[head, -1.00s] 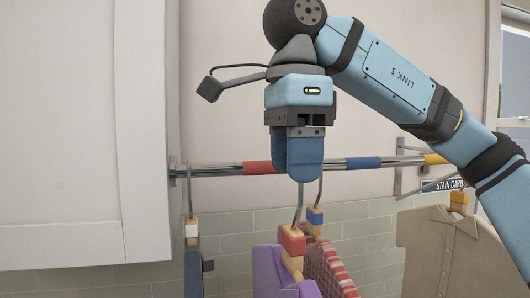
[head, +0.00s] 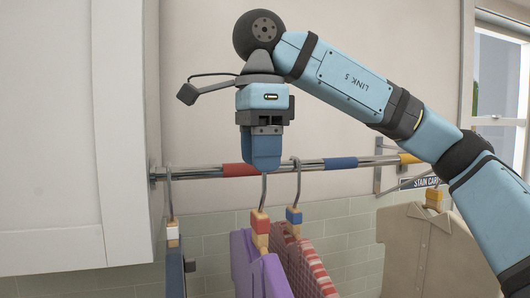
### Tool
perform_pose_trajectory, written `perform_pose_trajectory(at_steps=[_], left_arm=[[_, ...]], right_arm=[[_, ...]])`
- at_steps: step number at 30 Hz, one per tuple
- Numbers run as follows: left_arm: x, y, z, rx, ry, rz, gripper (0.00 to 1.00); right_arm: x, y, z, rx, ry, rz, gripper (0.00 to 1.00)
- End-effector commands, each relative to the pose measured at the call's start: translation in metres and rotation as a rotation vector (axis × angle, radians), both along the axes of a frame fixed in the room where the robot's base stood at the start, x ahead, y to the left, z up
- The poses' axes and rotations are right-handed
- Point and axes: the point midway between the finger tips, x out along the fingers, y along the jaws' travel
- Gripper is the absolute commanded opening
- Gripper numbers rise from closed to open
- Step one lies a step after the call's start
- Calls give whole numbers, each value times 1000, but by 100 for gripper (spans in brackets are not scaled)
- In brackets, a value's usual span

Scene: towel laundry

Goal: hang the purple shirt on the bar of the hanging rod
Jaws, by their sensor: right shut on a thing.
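The purple shirt (head: 257,266) hangs from a hanger with a red and wooden block neck (head: 260,222) and a metal hook. My right gripper (head: 262,160) is shut on the top of that hook, which its fingers hide. It points straight down in front of the hanging rod's bar (head: 338,164), close to the red band (head: 233,170). I cannot tell whether the hook touches the bar. My left gripper is not in view.
A red checked garment (head: 302,262) hangs on the bar just right of the purple shirt. A dark blue garment (head: 174,270) hangs at the left end, near a white cabinet (head: 70,150). A beige shirt (head: 425,250) hangs at the right. A bare stretch of bar lies left of the red band.

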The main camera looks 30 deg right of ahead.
Motion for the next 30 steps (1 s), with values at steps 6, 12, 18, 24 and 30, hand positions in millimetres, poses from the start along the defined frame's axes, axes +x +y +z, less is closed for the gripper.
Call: perform_pose_trajectory(at_steps=[6,12,18,24,30], left_arm=[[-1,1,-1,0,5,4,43],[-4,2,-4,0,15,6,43],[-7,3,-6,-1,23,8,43],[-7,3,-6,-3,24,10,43],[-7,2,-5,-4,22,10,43]], right_arm=[[17,-4,1,1,1,-1,7],[33,-8,0,1,2,0,7],[48,-12,0,1,2,0,7],[64,-16,0,0,1,-1,7],[79,-20,0,1,0,-1,7]])
